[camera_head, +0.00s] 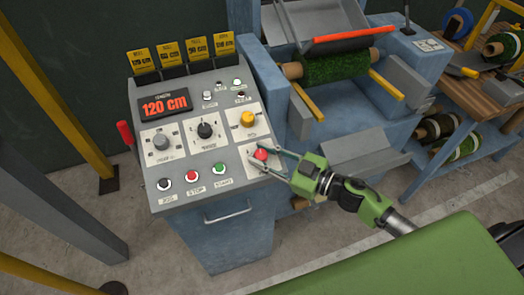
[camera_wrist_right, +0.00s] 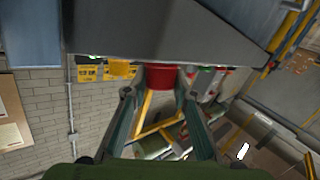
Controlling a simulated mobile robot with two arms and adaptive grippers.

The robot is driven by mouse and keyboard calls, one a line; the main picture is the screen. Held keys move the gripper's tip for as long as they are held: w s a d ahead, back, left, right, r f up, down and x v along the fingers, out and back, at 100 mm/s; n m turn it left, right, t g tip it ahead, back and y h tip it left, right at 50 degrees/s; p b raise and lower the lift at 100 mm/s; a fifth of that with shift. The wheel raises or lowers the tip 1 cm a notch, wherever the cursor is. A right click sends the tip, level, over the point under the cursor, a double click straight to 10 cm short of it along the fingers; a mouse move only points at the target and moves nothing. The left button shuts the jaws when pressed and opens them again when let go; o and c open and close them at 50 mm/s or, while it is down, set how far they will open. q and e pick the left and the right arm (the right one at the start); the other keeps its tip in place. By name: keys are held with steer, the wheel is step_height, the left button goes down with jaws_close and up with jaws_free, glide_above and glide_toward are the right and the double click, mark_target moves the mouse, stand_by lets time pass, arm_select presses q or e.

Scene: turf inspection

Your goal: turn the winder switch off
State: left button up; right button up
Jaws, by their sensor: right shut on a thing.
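The grey sloped control panel (camera_head: 187,98) of the blue machine fills the middle of the head view. A red knob (camera_head: 261,154) sits on a white plate at its lower right; its label is too small to read. My right gripper (camera_head: 263,158) comes in from the right, with its fingers on either side of this knob, shut on it. In the right wrist view the red knob (camera_wrist_right: 161,77) shows between the two fingertips (camera_wrist_right: 156,93). The knob's exact turn position cannot be told. My left gripper is not in view.
A yellow knob (camera_head: 247,119) is just above the red one. A black selector (camera_head: 204,131), a grey dial (camera_head: 160,142) and a green button (camera_head: 218,169) lie to the left. The display (camera_head: 165,105) reads 120 cm. A turf roll (camera_head: 335,67) is behind.

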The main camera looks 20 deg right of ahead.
steer(key=shift+w+d+r+n+g+y, duration=0.1)
steer(key=shift+n+g+y, duration=0.25)
steer(key=shift+n+g, duration=0.2)
steer(key=shift+w+d+r+n+g+y, duration=0.1)
steer(key=shift+n+g+y, duration=0.25)
steer(key=shift+n+g, duration=0.15)
steer(key=n+g+y, duration=0.1)
steer(key=n+g, duration=0.2)
steer(key=shift+f, duration=0.1)
steer(key=n+g+b, duration=0.1)
steer(key=n+g, duration=0.2)
steer(key=g, duration=0.1)
steer(key=shift+a+n+y, duration=0.1)
steer(key=shift+n+y, duration=0.15)
steer(key=shift+y, duration=0.15)
steer(key=shift+n+g+b, duration=0.7)
steer(key=shift+n+g, duration=0.2)
steer(key=shift+g, duration=0.35)
steer(key=o, duration=1.1)
steer(key=shift+a, duration=0.1)
